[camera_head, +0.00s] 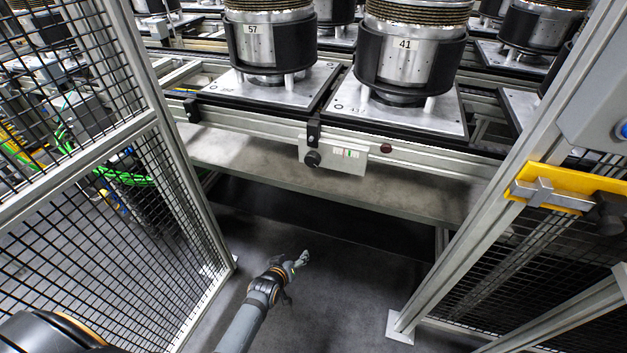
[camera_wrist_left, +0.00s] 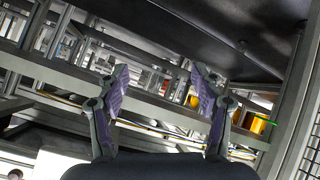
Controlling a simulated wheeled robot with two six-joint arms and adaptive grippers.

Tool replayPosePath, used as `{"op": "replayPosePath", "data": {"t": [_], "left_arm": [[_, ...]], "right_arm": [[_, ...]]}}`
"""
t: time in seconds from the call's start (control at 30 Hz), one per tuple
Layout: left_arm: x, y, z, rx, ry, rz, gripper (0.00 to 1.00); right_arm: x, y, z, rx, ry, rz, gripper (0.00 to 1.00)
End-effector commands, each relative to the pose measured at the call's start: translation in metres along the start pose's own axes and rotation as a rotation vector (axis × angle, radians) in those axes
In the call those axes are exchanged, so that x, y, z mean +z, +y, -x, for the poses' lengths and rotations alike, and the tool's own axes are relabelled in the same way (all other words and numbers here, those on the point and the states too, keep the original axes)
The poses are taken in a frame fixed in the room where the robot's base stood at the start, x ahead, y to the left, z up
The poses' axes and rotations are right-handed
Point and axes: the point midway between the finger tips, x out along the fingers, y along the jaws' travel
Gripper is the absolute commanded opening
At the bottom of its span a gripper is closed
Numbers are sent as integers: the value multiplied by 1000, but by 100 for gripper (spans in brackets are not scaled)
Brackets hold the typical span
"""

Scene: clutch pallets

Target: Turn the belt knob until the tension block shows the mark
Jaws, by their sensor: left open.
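The belt knob (camera_head: 312,158) is a small black round knob on the left end of the light grey tension block (camera_head: 333,154), on the front rail of the conveyor. A small window on the block shows white with a green stripe; finer detail is too small to read. My left gripper (camera_head: 302,259) is below and in front of the block, well apart from the knob, over the dark floor. In the left wrist view my left gripper (camera_wrist_left: 160,78) has its two purple-padded fingers spread wide with nothing between them. My right gripper is not in view.
Pallets with clutches marked 57 (camera_head: 253,42) and 41 (camera_head: 405,60) stand on the conveyor above. A grey ledge (camera_head: 400,196) juts below the rail. Mesh fence (camera_head: 95,190) stands left, and a post with a yellow latch (camera_head: 560,188) right. The floor between is clear.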

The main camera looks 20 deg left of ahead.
Motion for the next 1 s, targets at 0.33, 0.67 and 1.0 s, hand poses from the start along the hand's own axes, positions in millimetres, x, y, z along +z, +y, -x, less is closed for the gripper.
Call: {"op": "replayPosePath", "data": {"t": [0.33, 0.67, 1.0], "left_arm": [[-211, 118, 93, 373, 474, 354, 67], [-234, 130, 100, 404, 504, 376, 67], [-271, 148, 44, 403, 505, 374, 67]], "right_arm": [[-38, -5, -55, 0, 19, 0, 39], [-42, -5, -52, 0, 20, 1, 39], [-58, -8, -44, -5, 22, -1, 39]]}}
